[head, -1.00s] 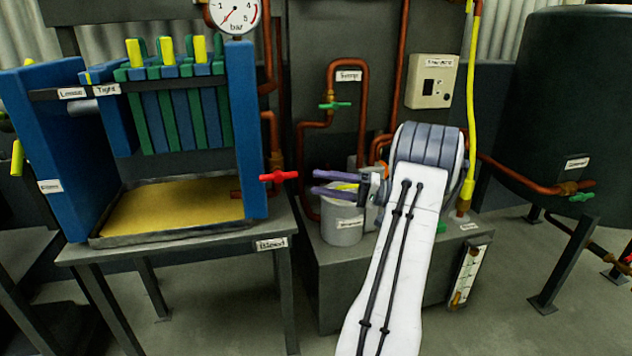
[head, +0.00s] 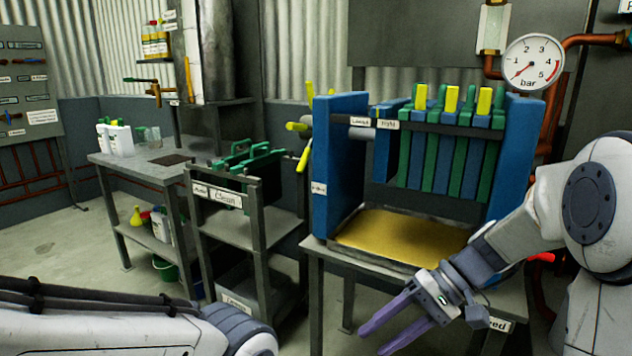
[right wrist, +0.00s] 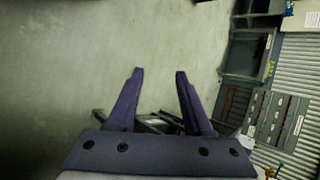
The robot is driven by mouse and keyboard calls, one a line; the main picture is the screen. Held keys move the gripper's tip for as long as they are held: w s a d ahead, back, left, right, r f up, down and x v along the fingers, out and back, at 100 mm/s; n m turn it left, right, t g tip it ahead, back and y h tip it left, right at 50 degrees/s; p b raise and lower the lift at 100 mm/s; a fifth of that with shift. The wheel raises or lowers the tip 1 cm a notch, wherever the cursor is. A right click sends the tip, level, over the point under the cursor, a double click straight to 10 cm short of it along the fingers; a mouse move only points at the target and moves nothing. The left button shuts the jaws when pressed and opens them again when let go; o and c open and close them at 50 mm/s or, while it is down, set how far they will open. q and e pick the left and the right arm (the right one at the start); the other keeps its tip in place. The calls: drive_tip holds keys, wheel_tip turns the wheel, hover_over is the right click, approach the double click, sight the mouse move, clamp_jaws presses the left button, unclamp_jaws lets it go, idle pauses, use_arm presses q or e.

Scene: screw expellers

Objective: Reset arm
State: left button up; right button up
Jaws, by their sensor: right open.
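My right gripper (head: 396,324) has purple fingers and is open and empty. In the head view it hangs in front of the filter press stand, pointing to the lower left. In the right wrist view its two fingers (right wrist: 158,72) are spread apart over bare grey floor, with nothing between them. My right arm comes in from the right edge. My left arm shows at the lower left of the head view, but its gripper is out of the picture.
A blue and green plate press (head: 338,150) stands on a table with a yellow tray (head: 400,235). A green-topped rack labelled Clean (head: 222,195) stands left of it. A grey bench (head: 140,165) with white bottles is further left. Open floor lies at far left.

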drive_tip(key=s+a+f+n+t+h, duration=0.15)
drive_tip(key=s+a+n+h, duration=0.3)
drive_tip(key=s, duration=0.45)
drive_tip(key=s+a+f+n+h, duration=0.3)
drive_tip(key=s+n+h, duration=0.15)
drive_tip(key=s, duration=0.35)
wheel_tip(320, 180, up, 37)
drive_tip(key=p, duration=3.6)
drive_tip(key=shift+d+p, duration=0.15)
drive_tip(key=shift+p, duration=0.25)
